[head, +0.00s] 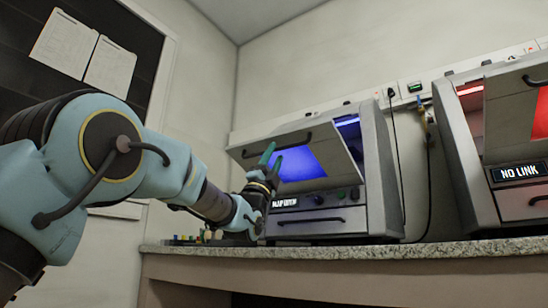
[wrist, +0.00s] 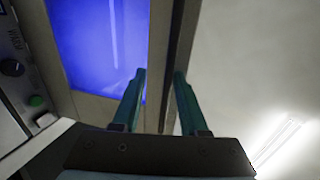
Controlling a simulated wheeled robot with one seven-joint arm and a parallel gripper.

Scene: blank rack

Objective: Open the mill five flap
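The machine with the blue-lit window (head: 382,180) stands on the counter in the head view; its small display is too blurred to read, so I cannot confirm it is mill five. Its grey flap (head: 325,150) is tilted out from the body, with blue light in a gap on its right side. My gripper (head: 269,155) is in front of the flap, fingers up. In the wrist view my gripper (wrist: 159,90) is open, with the flap's edge (wrist: 160,60) showing between or behind the fingers; contact is unclear.
A second machine (head: 462,165) with red light and a "NO LINK" display stands to the right. Small coloured items (head: 205,236) lie on the speckled counter (head: 400,254) left of the first machine. Cables and a socket strip are on the wall between the machines.

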